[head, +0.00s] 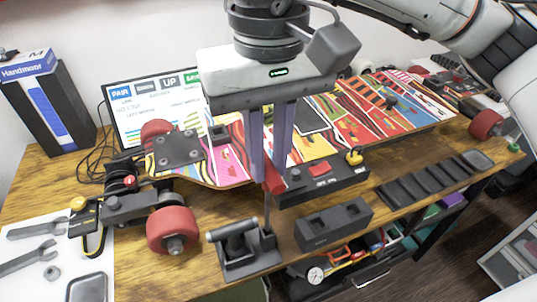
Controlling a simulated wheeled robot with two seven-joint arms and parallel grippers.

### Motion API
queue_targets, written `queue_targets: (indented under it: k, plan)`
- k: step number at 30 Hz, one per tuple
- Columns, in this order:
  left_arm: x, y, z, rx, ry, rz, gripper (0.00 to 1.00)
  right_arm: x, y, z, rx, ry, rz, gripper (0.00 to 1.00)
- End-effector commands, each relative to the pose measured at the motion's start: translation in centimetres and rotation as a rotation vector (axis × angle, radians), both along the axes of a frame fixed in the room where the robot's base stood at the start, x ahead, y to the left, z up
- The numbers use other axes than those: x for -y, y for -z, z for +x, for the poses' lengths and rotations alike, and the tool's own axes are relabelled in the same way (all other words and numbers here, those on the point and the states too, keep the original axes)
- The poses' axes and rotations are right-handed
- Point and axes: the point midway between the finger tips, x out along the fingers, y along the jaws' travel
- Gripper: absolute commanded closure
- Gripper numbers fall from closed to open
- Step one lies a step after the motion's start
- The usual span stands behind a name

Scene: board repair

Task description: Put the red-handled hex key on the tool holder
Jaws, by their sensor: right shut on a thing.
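My right gripper (271,170) points straight down in the middle of the head view. Its two purple-grey fingers are shut on the red handle of the hex key (274,181). The key hangs upright, its thin dark shaft reaching down to just over the right end of a black stand (250,266). This stand, which looks like the tool holder, is at the table's front edge and carries a grey cylindrical tool (238,228). I cannot tell whether the shaft tip touches the stand or is just behind or above it. My left gripper is out of view.
A skateboard deck (360,115) with red wheels (172,230) spans the table behind. A black box with a red button (320,169) and a two-slot block (334,224) stand right of the key. Wrenches (30,258) lie on a white mat at left. An open drawer (345,270) is below.

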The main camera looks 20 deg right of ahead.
Motion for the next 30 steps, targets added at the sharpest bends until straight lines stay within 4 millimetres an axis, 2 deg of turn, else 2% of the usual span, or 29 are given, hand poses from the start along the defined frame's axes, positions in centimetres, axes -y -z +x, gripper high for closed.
queue_targets:
  k: [8,22,30]
  plan:
    - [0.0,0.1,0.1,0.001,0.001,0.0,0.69,0.0,0.2,0.0,0.0,0.0,0.0,1.0]
    - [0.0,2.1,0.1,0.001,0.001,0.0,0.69,0.0,2.4,0.0,0.0,0.0,0.0,1.0]
    - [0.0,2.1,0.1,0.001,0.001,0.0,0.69,0.0,2.4,0.0,0.001,0.0,0.0,1.0]
